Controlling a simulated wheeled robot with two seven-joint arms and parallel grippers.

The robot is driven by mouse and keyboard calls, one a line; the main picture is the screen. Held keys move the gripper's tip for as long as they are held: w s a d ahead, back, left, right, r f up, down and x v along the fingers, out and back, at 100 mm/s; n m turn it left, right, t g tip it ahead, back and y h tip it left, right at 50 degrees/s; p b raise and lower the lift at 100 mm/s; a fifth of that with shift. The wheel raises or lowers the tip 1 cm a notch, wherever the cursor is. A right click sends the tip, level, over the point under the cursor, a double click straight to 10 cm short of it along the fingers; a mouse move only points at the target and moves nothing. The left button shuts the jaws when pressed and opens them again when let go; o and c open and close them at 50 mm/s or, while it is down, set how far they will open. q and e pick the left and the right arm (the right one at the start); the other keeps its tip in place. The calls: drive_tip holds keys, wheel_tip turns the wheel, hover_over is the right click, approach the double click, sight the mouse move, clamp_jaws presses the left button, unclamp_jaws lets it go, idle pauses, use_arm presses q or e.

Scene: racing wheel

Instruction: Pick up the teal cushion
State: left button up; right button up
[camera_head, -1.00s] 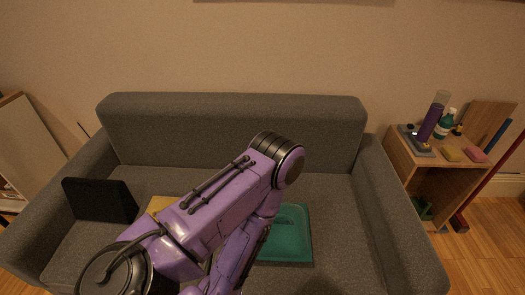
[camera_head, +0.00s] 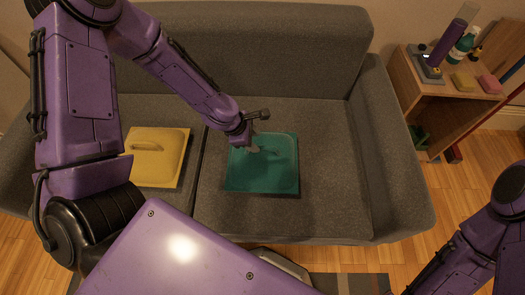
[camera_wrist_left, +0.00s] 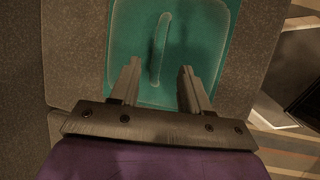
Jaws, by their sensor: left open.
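The teal cushion (camera_head: 262,172) lies flat on the right seat of the grey sofa. It also shows in the left wrist view (camera_wrist_left: 203,35), with a raised teal handle strip (camera_wrist_left: 161,45) on its top. My left gripper (camera_head: 256,146) is over the cushion's far part in the head view. In the left wrist view my left gripper (camera_wrist_left: 157,80) is open, its two fingers on either side of the handle's near end. I cannot tell whether the fingers touch the cushion. The right arm shows at the right edge; its gripper is out of view.
A yellow cushion (camera_head: 157,160) with a handle lies on the left seat of the sofa (camera_head: 330,190). A wooden side table (camera_head: 440,93) with bottles and sponges stands to the right. Wooden floor and a striped rug (camera_head: 348,284) are in front.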

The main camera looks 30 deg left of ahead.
sight(265, 147)
use_arm(q)
drive_tip(key=x, duration=0.4)
drive_tip(key=b+x, duration=0.1)
drive_tip(key=x, duration=0.3)
drive_tip(key=shift+w+d+f, duration=0.1)
drive_tip(key=shift+w, duration=0.2)
clamp_jaws()
idle(0.9)
